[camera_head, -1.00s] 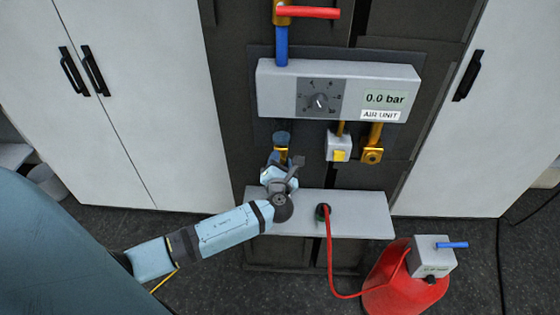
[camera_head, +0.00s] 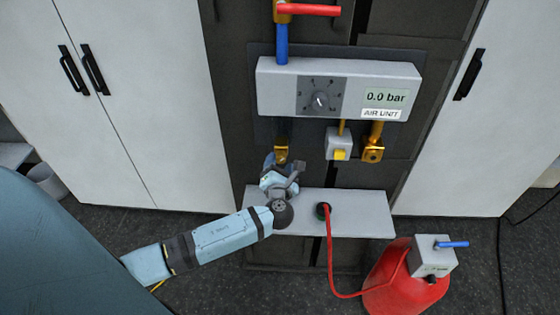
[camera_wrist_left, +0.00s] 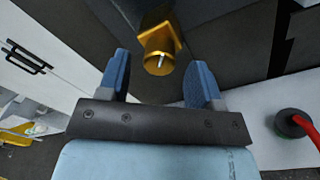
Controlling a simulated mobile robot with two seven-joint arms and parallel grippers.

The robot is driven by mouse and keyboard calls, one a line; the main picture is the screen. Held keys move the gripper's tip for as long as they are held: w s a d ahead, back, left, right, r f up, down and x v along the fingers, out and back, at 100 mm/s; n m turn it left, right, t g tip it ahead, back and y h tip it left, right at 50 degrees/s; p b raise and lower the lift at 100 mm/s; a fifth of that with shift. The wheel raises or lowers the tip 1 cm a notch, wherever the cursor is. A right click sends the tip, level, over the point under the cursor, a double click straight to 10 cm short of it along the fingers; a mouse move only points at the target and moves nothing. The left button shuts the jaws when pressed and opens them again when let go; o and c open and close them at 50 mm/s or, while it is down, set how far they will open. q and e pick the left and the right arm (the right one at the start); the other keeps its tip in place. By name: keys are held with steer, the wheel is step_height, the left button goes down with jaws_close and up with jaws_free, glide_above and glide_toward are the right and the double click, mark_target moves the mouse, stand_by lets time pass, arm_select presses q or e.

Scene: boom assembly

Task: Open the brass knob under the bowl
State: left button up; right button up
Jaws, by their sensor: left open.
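The brass knob (camera_head: 281,154) hangs below the left end of the grey air unit (camera_head: 270,96). In the left wrist view the knob (camera_wrist_left: 158,60) shows close, with a small pale pin at its tip. A dark blue-grey rounded surface (camera_wrist_left: 192,9) behind it may be the bowl; I cannot tell its full shape. My left gripper (camera_head: 270,160) is just below and in front of the knob in the head view. Its two blue fingers (camera_wrist_left: 159,72) are spread open on either side of the knob in the picture, apart from it, and hold nothing. My right gripper is out of view.
A pale shelf (camera_head: 355,215) lies below, with a black plug (camera_head: 322,210) and red hose on it. A white block with a yellow button (camera_head: 340,155) and another brass fitting (camera_head: 373,150) hang to the right. A red tank (camera_head: 405,285) stands on the floor.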

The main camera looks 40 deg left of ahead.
arm_select(q)
steer(key=b+v, duration=0.2)
steer(key=v, duration=0.9)
steer(key=shift+s+d, duration=0.2)
steer(key=shift+s, duration=0.1)
steer(key=s+d+f+n+g+h, duration=0.1)
steer(key=s+d+f+n+h, duration=0.2)
steer(key=n, duration=0.8)
steer(key=s+d+f+n+g+h, duration=0.1)
steer(key=s+f+n+h, duration=0.4)
steer(key=n, duration=0.7)
steer(key=s+d+f+n+g+h, duration=0.2)
steer(key=s+d+f+n+h, duration=0.2)
steer(key=s+f+n, duration=0.3)
steer(key=n+h, duration=0.1)
steer(key=n, duration=0.3)
steer(key=shift+d, duration=0.35)
